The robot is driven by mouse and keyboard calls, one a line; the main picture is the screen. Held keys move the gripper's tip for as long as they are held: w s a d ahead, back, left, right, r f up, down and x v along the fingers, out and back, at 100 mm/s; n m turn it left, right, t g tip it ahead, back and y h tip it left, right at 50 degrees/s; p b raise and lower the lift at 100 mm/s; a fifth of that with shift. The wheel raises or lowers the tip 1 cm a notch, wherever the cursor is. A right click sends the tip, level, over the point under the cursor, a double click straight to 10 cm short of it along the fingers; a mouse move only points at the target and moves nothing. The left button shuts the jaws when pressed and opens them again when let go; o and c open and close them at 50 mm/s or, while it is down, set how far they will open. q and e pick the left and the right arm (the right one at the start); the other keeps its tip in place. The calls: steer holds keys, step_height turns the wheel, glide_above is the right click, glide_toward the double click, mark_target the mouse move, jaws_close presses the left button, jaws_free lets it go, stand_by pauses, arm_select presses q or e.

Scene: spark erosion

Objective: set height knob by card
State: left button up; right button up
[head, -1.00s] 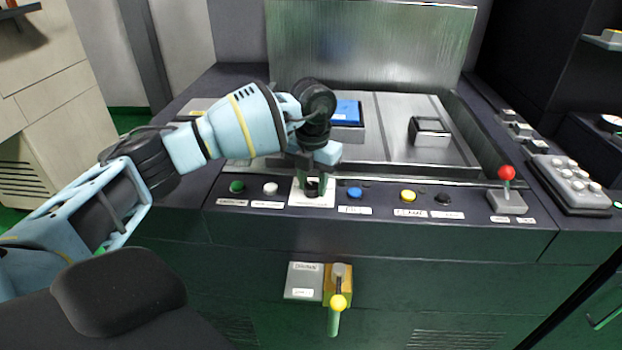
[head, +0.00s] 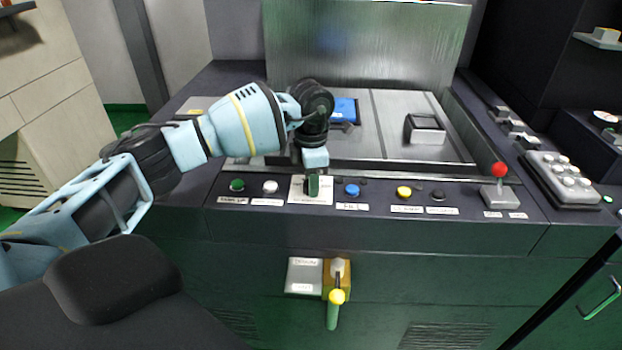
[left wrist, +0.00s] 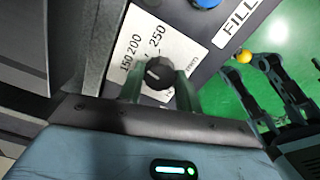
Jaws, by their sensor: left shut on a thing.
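The height knob (left wrist: 158,73) is small, round and black. It sits on a white dial plate (left wrist: 125,48) marked 150, 200 and 250, with more print partly hidden. My left gripper (left wrist: 160,90) is shut on the knob, with one green finger on each side of it. In the head view my left gripper (head: 312,186) points down at the white dial plate (head: 297,190) and hides the knob. I cannot tell exactly which value the knob points to. No card can be surely made out.
Green (head: 237,185) and white (head: 270,187) buttons are left of the dial; blue (head: 351,190), yellow (head: 404,191) and black (head: 437,195) ones are right. A red-topped lever (head: 499,172) stands at the right.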

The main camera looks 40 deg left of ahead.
arm_select(q)
steer(key=shift+m, duration=0.6)
arm_select(e)
steer(key=shift+w, duration=0.25)
arm_select(q)
steer(key=shift+m, duration=0.3)
arm_select(e)
steer(key=shift+w, duration=0.1)
arm_select(q)
steer(key=o, duration=1)
arm_select(e)
steer(key=shift+s, duration=0.45)
arm_select(q)
steer(key=shift+r, duration=3.9)
arm_select(e)
steer(key=shift+w, duration=0.4)
steer(key=shift+s+f, duration=0.1)
steer(key=shift+s, duration=0.3)
arm_select(q)
steer(key=shift+f, duration=0.1)
arm_select(e)
steer(key=shift+s, duration=0.1)
